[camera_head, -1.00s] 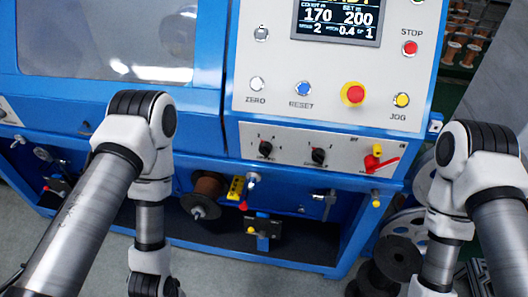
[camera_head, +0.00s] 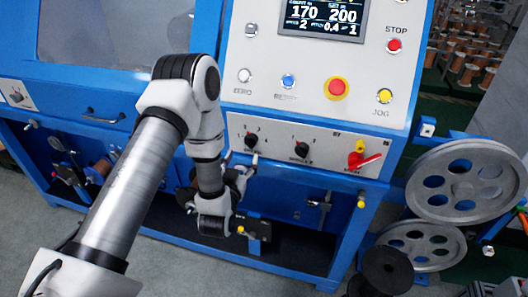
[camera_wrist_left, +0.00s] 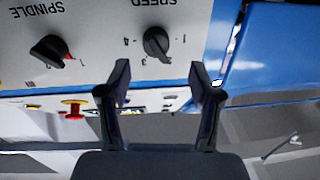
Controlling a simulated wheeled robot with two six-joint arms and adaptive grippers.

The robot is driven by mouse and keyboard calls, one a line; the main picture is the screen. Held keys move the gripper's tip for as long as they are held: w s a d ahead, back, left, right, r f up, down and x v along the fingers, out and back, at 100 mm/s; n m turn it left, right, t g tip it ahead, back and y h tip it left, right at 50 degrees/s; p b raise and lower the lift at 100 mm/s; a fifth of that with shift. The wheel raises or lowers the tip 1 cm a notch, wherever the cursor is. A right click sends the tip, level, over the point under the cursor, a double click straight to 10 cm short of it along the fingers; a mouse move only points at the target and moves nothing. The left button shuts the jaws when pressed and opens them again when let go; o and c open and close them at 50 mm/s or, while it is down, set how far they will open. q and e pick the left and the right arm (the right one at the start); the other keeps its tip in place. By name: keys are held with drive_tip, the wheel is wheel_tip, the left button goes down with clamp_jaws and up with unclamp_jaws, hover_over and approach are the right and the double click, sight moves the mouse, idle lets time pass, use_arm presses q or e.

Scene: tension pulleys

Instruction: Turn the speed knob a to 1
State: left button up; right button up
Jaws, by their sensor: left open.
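The speed knob a (camera_head: 250,140) is a black rotary knob at the left of the lower white panel. It also shows upside down in the left wrist view (camera_wrist_left: 157,43), under the word SPEED, with numbers around it including 1, 3 and 4. I cannot tell surely which number it points to. My left gripper (camera_head: 241,162) is just below the knob in the head view. In the left wrist view its two fingers (camera_wrist_left: 158,75) are apart and empty, with the knob ahead between them and not visibly touched. My right gripper is out of view.
The spindle knob (camera_head: 302,149) sits right of the speed knob, and a red switch (camera_head: 366,160) further right. Above are buttons, including a red emergency button (camera_head: 337,87), and a display (camera_head: 325,18). Grey pulley wheels (camera_head: 464,182) stand at the right.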

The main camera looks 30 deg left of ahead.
sight(249, 145)
use_arm(q)
drive_tip(key=x, duration=0.2)
drive_tip(key=p+x, duration=0.1)
drive_tip(key=d+x, duration=0.1)
drive_tip(key=x, duration=0.1)
drive_tip(key=shift+w+a+r, duration=0.1)
drive_tip(key=shift+w+r, duration=0.25)
drive_tip(key=shift+w, duration=0.1)
drive_tip(key=shift+w+a+f, duration=0.1)
drive_tip(key=shift+w+a, duration=0.1)
drive_tip(key=shift+w, duration=0.05)
drive_tip(key=shift+a+f, duration=0.15)
drive_tip(key=shift+a, duration=0.15)
drive_tip(key=shift+d, duration=0.15)
drive_tip(key=c, duration=1.1)
drive_tip(key=shift+c, duration=0.2)
